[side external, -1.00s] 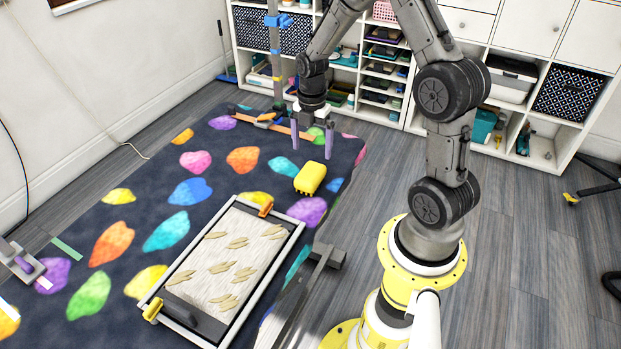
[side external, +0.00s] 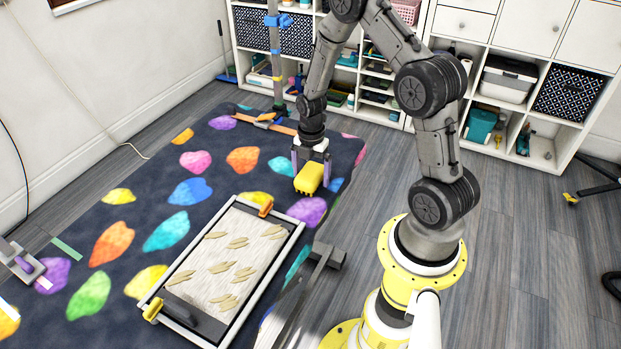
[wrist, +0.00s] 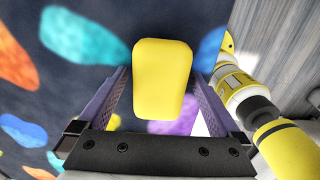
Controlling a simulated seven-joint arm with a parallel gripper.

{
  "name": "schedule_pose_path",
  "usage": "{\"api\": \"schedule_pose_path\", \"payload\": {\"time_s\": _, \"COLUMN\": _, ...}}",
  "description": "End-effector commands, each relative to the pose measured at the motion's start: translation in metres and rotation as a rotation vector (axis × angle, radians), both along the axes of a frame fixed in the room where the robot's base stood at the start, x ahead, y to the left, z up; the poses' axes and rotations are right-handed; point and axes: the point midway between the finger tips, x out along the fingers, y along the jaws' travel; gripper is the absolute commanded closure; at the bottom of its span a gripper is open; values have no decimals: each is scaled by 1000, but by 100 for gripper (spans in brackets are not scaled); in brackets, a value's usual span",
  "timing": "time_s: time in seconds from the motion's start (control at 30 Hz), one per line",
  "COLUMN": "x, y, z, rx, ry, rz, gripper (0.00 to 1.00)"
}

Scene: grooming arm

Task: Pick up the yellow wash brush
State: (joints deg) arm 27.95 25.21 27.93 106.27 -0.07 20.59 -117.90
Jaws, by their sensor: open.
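The yellow wash brush (side external: 310,178) lies on the dark table cover with the coloured leaf-like spots. My gripper (side external: 310,172) is down at the brush, with one purple finger to its left and the other to its right. In the wrist view the brush (wrist: 162,78) shows its yellow top between the two purple fingers (wrist: 160,100). The fingers are open, and a gap shows on each side of the brush. The underside of the brush is hidden.
A framed tray (side external: 262,262) with a pale mat and several beige shapes lies in front of the brush. An orange strap (side external: 270,123) and an upright post (side external: 275,60) are behind it. The patterned cover (side external: 140,200) is mostly free to the left.

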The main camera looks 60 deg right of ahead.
Motion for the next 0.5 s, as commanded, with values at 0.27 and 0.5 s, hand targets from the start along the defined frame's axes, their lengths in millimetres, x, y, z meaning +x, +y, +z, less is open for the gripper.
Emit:
{"api": "schedule_pose_path", "payload": {"time_s": 0.27, "x": 0, "y": 0, "z": 1, "rx": 0, "ry": -1, "rz": 0, "gripper": 34}}
{"api": "schedule_pose_path", "payload": {"time_s": 0.5, "x": 0, "y": 0, "z": 1, "rx": 0, "ry": -1, "rz": 0, "gripper": 77}}
